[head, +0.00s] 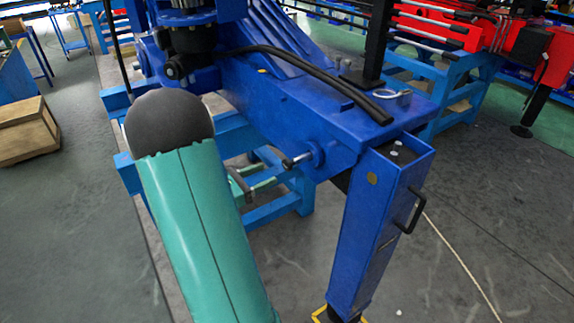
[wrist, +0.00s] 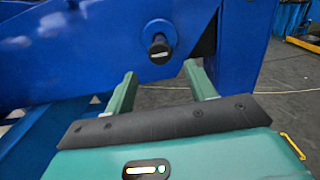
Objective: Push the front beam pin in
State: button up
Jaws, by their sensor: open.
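The front beam pin (head: 297,161) sticks out of a round blue collar on the side of the blue beam (head: 290,110). It has a pale shaft and a dark end. In the wrist view the pin (wrist: 159,46) shows nearly end-on, its dark round end towards me and part of its shaft out of the collar. My gripper (wrist: 160,84) is open and empty, its two green fingers spread below the pin in the picture. The pin's end lies above the gap between them, with no contact visible. How far the fingers are from the beam is hard to tell.
A blue leg (head: 378,235) with a black handle (head: 411,211) stands at the beam's end. A black hose (head: 320,80) lies on the beam. A blue stand (head: 290,195) is below it. A wooden crate (head: 28,130) sits far left. Grey floor is open at right.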

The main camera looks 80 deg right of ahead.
aim_at(285, 166)
jog(key=x, duration=0.8)
jog(key=shift+s+d, duration=0.25)
jog(key=shift+s, duration=0.05)
grip_shut()
jog(key=shift+x, duration=2.45)
grip_release()
jog(key=shift+d, duration=0.2)
jog(key=shift+a, duration=0.2)
jog(key=v, duration=1.3)
jog(key=shift+w+a, duration=0.25)
jog(key=shift+w, duration=0.05)
